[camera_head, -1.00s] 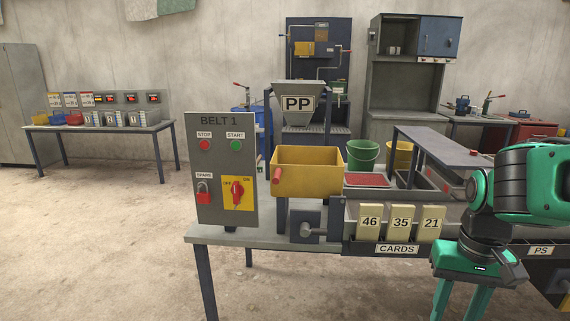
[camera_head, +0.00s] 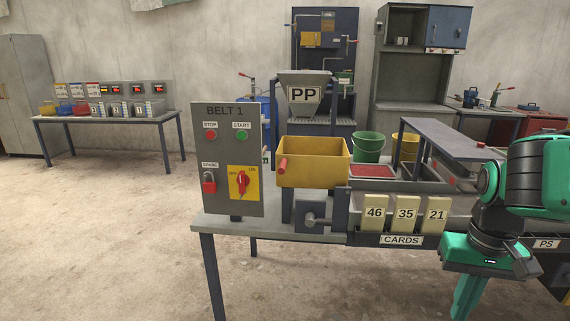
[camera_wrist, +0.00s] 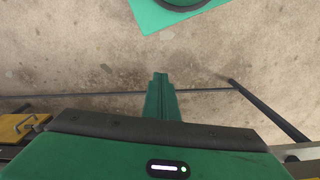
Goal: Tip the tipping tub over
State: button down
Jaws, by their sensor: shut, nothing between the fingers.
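The tipping tub (camera_head: 318,176) is a yellow open-topped box in the middle of the head view. It sits upright on a dark stand, with a red handle (camera_head: 282,166) sticking out at its near left corner. My gripper (camera_head: 466,300) hangs at the lower right of the head view, well to the right of the tub and apart from it. Its green fingers are together and empty, pointing down. They also show shut in the wrist view (camera_wrist: 160,90), over bare floor. The tub cannot be clearly made out in the wrist view.
The BELT 1 panel (camera_head: 230,190) stands just left of the tub. Numbered cards (camera_head: 405,213) stand in a rack between the tub and my arm. A PP hopper (camera_head: 304,95), a green bucket (camera_head: 369,147) and a grey bench (camera_head: 450,139) are behind. Floor at front left is clear.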

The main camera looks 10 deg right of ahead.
jog(key=w+d+f+n+h, duration=0.3)
jog(key=w, duration=0.4)
jog(key=w+d+f+n+h, duration=0.3)
jog(key=w+n, duration=0.1)
jog(key=w, duration=0.3)
jog(key=w+a+n+t+h, duration=0.3)
jog(key=w+n+h, duration=0.2)
jog(key=w+n, duration=0.5)
jog(key=n+t+y, duration=0.3)
jog(key=n+t, duration=1.3)
jog(key=n, duration=0.2)
send_near(279, 179)
jog(key=shift+w+d+r, duration=0.35)
jog(key=shift+d+r, duration=0.1)
jog(key=shift+r, duration=0.5)
jog(key=shift+w+d+r, duration=0.35)
jog(key=shift+d+r, duration=0.05)
jog(key=shift+r, duration=0.55)
jog(key=shift+w+d+r, duration=0.35)
jog(key=shift+d+r, duration=0.1)
jog(key=shift+r, duration=0.55)
